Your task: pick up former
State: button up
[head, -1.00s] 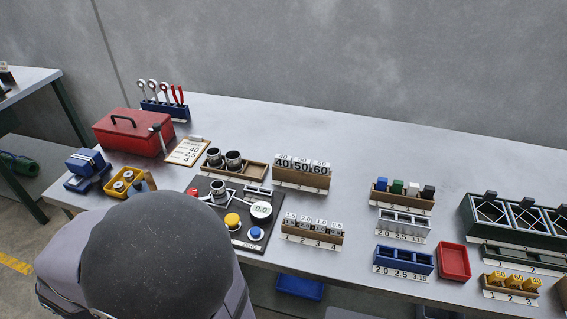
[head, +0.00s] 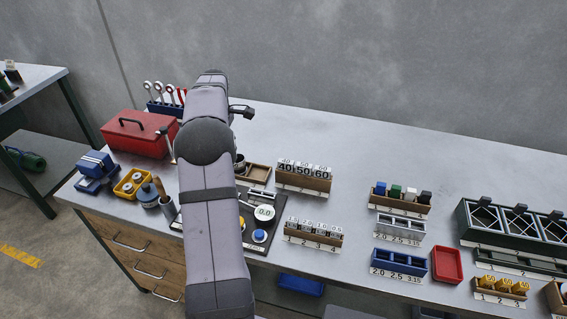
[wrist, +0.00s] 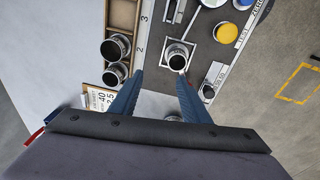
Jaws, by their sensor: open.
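I cannot tell for certain which item is the former; steel, dark-mouthed cylinders fit best. In the wrist view one cylinder (wrist: 177,58) stands on the dark machine board (wrist: 205,60), just beyond my right fingertip. Two more, an upper one (wrist: 115,47) and a lower one (wrist: 115,74), stand in a wooden tray (wrist: 122,14) left of my fingers. My gripper (wrist: 160,74) is open and empty, its blue fingers spread above the bench. In the head view my arm hides most of the board and tray; one tray cylinder (head: 240,164) shows partly.
A clipboard (wrist: 98,98) lies near the tray. The board carries a yellow button (head: 242,222), a blue button (head: 259,236) and a dial (head: 264,213). A red toolbox (head: 140,136) stands at left. Racks (head: 303,180) fill the right; the back bench is clear.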

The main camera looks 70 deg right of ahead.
jog(key=s+d, duration=0.7)
jog(key=s, duration=0.2)
jog(key=p, duration=0.1)
send_near(286, 161)
jog(key=shift+f+h, duration=0.4)
jog(key=shift+f, duration=0.1)
jog(key=shift+w+f+n+p, duration=0.15)
jog(key=shift+f+p, duration=0.1)
jog(key=shift+f, duration=0.3)
jog(key=shift+w+f+n+p, duration=0.15)
jog(key=shift+f+p, duration=0.1)
jog(key=shift+f, duration=0.3)
jog(key=shift+s+a+f+p, duration=0.1)
jog(key=shift+f+p, duration=0.35)
jog(key=shift+f, duration=0.05)
jog(key=shift+w+f+p, duration=0.2)
jog(key=shift+f+p, duration=0.8)
jog(key=shift+f, duration=1.1)
jog(key=shift+r, duration=0.1)
grip_shut()
